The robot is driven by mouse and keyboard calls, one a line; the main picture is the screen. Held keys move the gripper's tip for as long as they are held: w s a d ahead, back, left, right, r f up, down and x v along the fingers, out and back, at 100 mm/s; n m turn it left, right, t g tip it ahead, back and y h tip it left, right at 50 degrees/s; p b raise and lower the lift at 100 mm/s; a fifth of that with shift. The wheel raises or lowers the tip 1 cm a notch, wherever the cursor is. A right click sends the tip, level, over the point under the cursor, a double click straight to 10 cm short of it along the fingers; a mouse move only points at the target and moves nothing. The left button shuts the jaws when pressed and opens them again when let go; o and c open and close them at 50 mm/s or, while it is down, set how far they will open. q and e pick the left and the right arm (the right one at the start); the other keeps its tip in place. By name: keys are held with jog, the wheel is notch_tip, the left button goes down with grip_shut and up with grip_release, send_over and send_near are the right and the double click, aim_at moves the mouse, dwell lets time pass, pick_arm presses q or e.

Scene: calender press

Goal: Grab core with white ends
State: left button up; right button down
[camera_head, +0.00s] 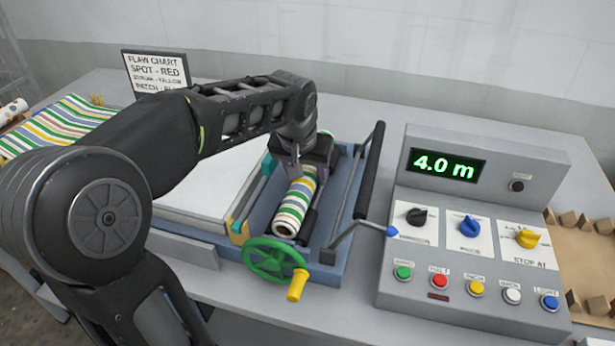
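A roll wound with green, white, yellow and blue striped cloth (294,206) lies in the blue press frame (330,268), its near end toward me. That end shows a pale ring around a brownish hollow core (285,230). My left gripper (296,172) reaches down over the far part of the roll from above. One finger shows at the roll's left side; the other is hidden, so I cannot tell if it grips the roll. My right gripper is not in view.
A green handwheel with a yellow knob (276,260) is at the press's front. A dark bar (369,170) rises at its right, beside a grey control panel (470,262) reading 4.0 m. A brown tray with notched blocks (580,262) is far right. Striped cloth (60,122) lies left.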

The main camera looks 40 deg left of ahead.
aim_at(307, 170)
pick_arm(q)
grip_shut()
dwell(0.3)
notch_tip(307, 170, up, 10)
dwell(0.6)
dwell(0.4)
